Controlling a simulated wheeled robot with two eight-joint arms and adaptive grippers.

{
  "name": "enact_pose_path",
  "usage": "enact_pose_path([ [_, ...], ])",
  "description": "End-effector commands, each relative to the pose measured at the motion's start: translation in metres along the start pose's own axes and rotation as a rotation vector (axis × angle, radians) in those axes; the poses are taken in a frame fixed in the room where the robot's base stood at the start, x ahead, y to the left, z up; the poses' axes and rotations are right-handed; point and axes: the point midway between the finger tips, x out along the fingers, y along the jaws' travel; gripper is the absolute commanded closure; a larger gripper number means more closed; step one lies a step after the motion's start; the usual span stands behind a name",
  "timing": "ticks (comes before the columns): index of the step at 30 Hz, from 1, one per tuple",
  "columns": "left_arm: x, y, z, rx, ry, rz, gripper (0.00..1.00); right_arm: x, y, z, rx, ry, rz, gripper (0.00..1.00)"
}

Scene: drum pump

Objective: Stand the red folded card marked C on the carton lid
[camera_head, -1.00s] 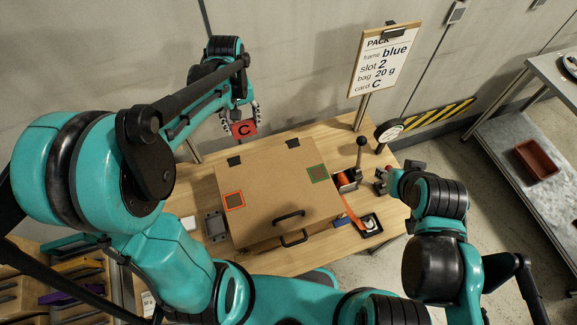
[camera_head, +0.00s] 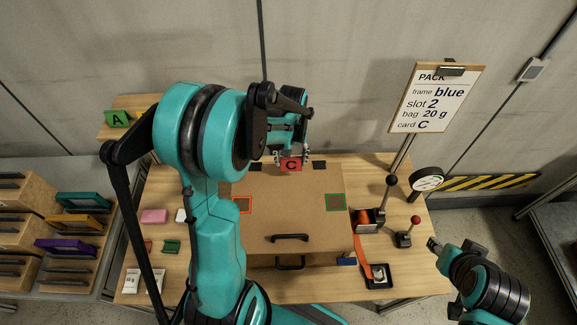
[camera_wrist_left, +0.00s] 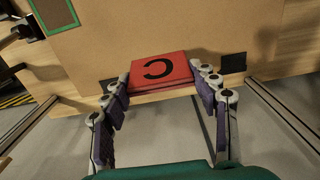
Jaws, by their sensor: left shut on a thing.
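The red folded card marked C (camera_head: 291,165) is held by my left gripper (camera_head: 291,158) at the far edge of the carton lid (camera_head: 290,212). In the left wrist view the card (camera_wrist_left: 160,70) sits between the two fingertips (camera_wrist_left: 163,80), its letter upside down, with the lid (camera_wrist_left: 150,28) beyond it. I cannot tell whether the card touches the lid. The brown lid is shut flat and carries a red-outlined square (camera_head: 243,205), a green-outlined square (camera_head: 336,202) and a black handle (camera_head: 290,238). My right gripper (camera_head: 436,245) is off the table's right side; its jaws are too small to judge.
A sign (camera_head: 436,98) stands at the back right, near a round dial (camera_head: 426,180). A lever device (camera_head: 370,217) and a red-knobbed lever (camera_head: 405,237) stand right of the carton. A green card A (camera_head: 118,118) is far left. Shelves with coloured frames (camera_head: 66,245) stand left.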

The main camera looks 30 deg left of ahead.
Motion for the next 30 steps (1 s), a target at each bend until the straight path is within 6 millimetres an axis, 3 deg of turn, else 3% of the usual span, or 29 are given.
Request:
enact_pose_path([
  [8,0.017,-0.011,-0.015,0.000,0.000,0.000,0.60,0.003,0.000,0.002,0.000,0.000,0.000,0.60],
  [15,0.050,-0.010,-0.015,0.001,0.000,0.000,0.60,0.007,0.000,0.005,0.000,0.000,0.000,0.60],
  [27,0.056,-0.010,-0.014,0.001,0.000,0.000,0.60,0.011,0.000,0.008,0.000,0.000,0.000,0.60],
  [28,0.055,-0.010,-0.014,0.001,0.000,0.000,0.35,0.011,0.000,0.008,0.000,0.000,0.000,0.60],
  [30,0.054,-0.010,-0.014,0.001,0.000,0.000,0.20,0.010,0.000,0.007,0.000,0.000,0.000,0.60],
])
